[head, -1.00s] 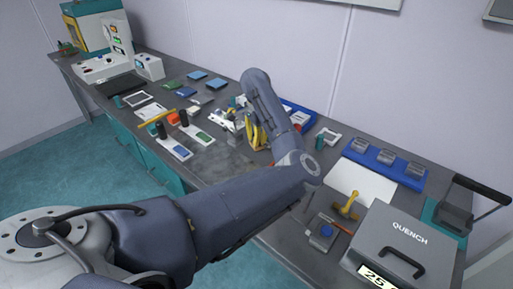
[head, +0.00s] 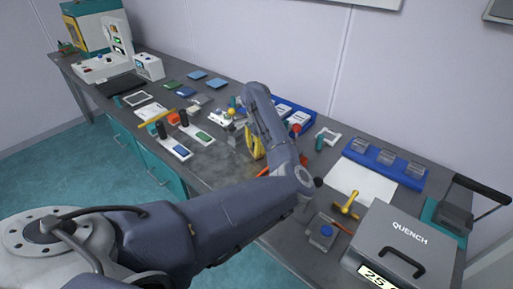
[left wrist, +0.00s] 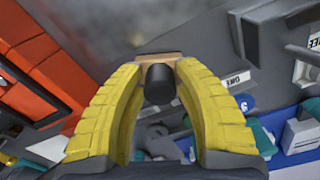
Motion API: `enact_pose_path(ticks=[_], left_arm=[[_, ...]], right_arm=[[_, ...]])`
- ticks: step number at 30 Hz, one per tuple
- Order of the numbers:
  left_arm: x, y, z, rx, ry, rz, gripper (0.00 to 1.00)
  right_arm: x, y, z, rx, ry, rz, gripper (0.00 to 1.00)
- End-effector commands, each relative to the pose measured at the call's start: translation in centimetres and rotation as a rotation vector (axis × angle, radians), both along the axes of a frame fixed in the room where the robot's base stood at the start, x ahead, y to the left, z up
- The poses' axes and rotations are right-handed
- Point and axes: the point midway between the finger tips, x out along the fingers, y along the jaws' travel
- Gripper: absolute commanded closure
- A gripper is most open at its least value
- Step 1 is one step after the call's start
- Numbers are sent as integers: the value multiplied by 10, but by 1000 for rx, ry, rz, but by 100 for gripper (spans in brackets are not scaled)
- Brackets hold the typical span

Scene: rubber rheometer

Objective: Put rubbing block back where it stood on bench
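My left gripper (head: 255,144) is low over the middle of the bench (head: 215,172), with my forearm in front of part of it. In the left wrist view its yellow fingers (left wrist: 160,66) curve in around a dark rounded knob (left wrist: 159,84) on a tan block (left wrist: 158,59). I take this to be the rubbing block, and the fingertips look closed on it. In the head view the block is hidden by the gripper and arm. I cannot tell whether it touches the bench. My right gripper is not in view.
Two white devices with black handles (head: 173,146) stand left of the gripper. A blue tray (head: 383,164), white sheet (head: 360,187), yellow-handled tool (head: 346,206) and grey QUENCH case (head: 400,245) are to the right. In the left wrist view an orange-red object (left wrist: 28,80) lies at left.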

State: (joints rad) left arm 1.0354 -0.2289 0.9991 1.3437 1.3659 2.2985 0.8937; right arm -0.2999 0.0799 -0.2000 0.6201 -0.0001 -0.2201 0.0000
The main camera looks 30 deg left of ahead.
Motion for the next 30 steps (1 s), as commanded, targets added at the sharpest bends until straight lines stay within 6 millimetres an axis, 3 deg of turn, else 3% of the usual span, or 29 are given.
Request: enact_pose_path(ticks=[9, 14, 30], left_arm=[[0, 0, 1, 0, 0, 0, 61], [1, 0, 11, -1, -3, 0, 61], [0, 0, 99, -1, -3, 1, 61]], right_arm=[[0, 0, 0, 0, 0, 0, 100], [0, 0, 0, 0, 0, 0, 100], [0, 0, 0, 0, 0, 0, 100]])
